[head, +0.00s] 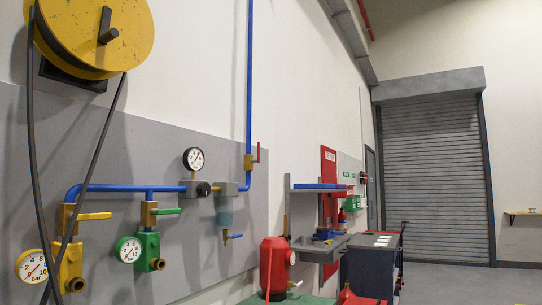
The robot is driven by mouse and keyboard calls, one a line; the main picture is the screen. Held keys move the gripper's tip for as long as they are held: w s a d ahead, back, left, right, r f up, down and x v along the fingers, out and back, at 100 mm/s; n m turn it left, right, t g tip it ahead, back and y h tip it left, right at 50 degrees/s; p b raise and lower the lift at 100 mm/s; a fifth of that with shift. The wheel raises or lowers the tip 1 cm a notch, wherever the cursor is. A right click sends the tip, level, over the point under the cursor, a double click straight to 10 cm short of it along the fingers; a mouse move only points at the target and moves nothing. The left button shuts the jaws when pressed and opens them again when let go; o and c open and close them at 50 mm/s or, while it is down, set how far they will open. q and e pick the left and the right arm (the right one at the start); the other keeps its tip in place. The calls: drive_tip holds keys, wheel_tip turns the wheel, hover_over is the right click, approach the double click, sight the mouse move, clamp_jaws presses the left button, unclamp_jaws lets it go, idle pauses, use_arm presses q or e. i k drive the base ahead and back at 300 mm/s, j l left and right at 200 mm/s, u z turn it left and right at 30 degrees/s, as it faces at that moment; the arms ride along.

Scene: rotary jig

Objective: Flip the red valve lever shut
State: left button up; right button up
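The red valve lever (258,152) sits on a brass valve body (249,162) on the blue vertical pipe (249,70), in the middle of the head view. The lever is upright, roughly in line with the pipe and just right of it. Neither of my grippers is in view, and nothing touches the lever.
A yellow lever (95,216) and a green lever (168,211) lie level on valves at the left, with gauges beside them. A yellow hose reel (100,30) hangs above. A red tank (277,268) stands below right. Open floor lies at the right.

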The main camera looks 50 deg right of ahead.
sight(259, 152)
drive_tip(key=i+l+z, duration=0.1)
drive_tip(key=l, duration=0.75)
drive_tip(key=i+l+z, duration=0.15)
drive_tip(key=l, duration=0.25)
drive_tip(key=i+l+z, duration=0.1)
drive_tip(key=l, duration=0.35)
drive_tip(key=i+l, duration=0.15)
drive_tip(key=l, duration=0.25)
drive_tip(key=i+l+z, duration=0.15)
drive_tip(key=l, duration=0.25)
drive_tip(key=i+l+z, duration=0.1)
drive_tip(key=l, duration=0.3)
drive_tip(key=i+l, duration=0.2)
drive_tip(key=l, duration=0.15)
drive_tip(key=z, duration=0.05)
